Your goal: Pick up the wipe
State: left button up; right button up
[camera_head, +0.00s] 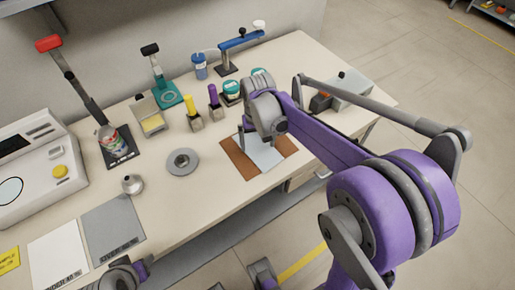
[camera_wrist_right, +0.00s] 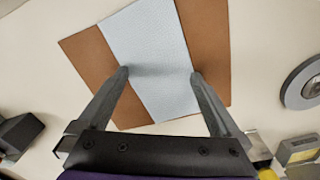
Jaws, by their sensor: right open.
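The wipe (camera_head: 266,159) is a pale blue, textured, flat sheet lying across a brown mat (camera_head: 236,160) on the table. In the right wrist view the wipe (camera_wrist_right: 150,50) runs as a wide strip over the middle of the brown mat (camera_wrist_right: 207,35). My right gripper (camera_head: 260,143) is over the wipe. In the right wrist view the right gripper (camera_wrist_right: 159,74) is open and empty, with its fingertips near the two long edges of the wipe; I cannot tell whether they touch it. Grey and purple parts of mine show at the bottom of the head view, but the left jaws are not clear.
A round grey dish (camera_head: 183,162) lies left of the mat, with a small metal weight (camera_head: 132,184) farther left. Yellow (camera_head: 192,108) and purple (camera_head: 214,97) handled tools stand behind it. A grey box (camera_head: 350,88) is at the right. A balance (camera_head: 40,165) stands at the left.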

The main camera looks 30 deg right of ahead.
jog(key=shift+f, duration=0.1)
grip_shut()
dwell(0.8)
dwell(0.4)
notch_tip(320, 180, up, 12)
jog(key=p, duration=0.8)
